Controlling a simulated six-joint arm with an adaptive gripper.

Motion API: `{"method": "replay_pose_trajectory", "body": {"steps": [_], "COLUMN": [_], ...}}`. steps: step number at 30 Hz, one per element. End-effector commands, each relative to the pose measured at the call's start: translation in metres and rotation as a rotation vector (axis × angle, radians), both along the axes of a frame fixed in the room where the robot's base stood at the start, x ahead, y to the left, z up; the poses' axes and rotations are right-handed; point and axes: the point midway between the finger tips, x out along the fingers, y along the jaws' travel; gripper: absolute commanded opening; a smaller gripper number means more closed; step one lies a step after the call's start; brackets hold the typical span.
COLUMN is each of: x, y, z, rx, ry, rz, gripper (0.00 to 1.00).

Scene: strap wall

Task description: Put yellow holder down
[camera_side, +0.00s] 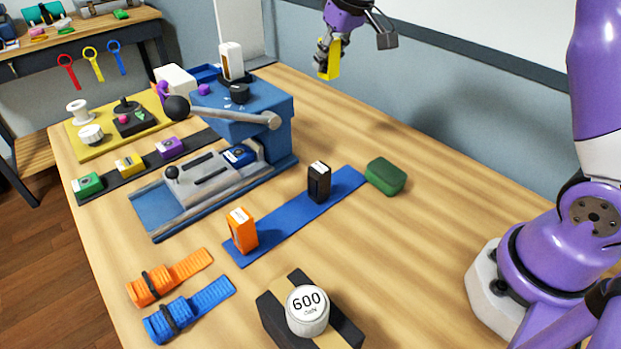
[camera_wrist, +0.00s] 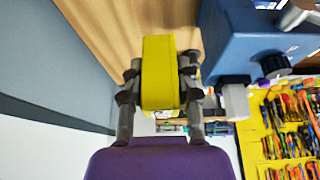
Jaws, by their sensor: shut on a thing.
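The yellow holder (camera_side: 330,59) is a small upright block, held in the air above the far part of the table. My gripper (camera_side: 325,50) is shut on it. In the wrist view the yellow holder (camera_wrist: 158,72) sits between both fingers of my gripper (camera_wrist: 160,85). A blue mat (camera_side: 290,222) lies on the table with an orange holder (camera_side: 242,230) at its near end and a black holder (camera_side: 319,181) towards its far end. The middle of the mat between them is bare.
A blue press (camera_side: 245,115) with a long lever stands left of the mat. A green block (camera_side: 385,176) lies beside the mat's far end. Orange and blue rolled straps (camera_side: 188,308) and a 600 weight (camera_side: 307,311) lie in front. The table's right side is clear.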

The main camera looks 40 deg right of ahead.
Motion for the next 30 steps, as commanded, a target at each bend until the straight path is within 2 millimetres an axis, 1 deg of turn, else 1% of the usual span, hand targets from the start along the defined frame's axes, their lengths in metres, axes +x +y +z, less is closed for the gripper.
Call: {"method": "replay_pose_trajectory", "body": {"steps": [1,3,8,12,15,20,25,27,30], "x": [-0.002,-0.001,-0.001,-0.001,-0.001,-0.001,-0.001,-0.001,-0.001], "y": [0.000,0.000,0.001,0.001,0.000,0.000,0.000,0.000,0.000], "z": [-0.014,-0.032,-0.062,-0.092,-0.110,-0.129,-0.154,-0.159,-0.159], "rx": [0.000,0.000,0.000,0.000,0.000,-0.001,-0.001,-0.001,-0.001], "ry": [0.008,0.009,0.006,0.007,0.006,0.005,0.006,0.004,0.002], "rz": [0.000,-0.001,-0.001,0.000,0.000,-0.001,-0.001,-0.002,-0.002], "gripper": [0.00,0.00,0.00,0.00,0.00,0.00,0.00,0.00,0.00]}}
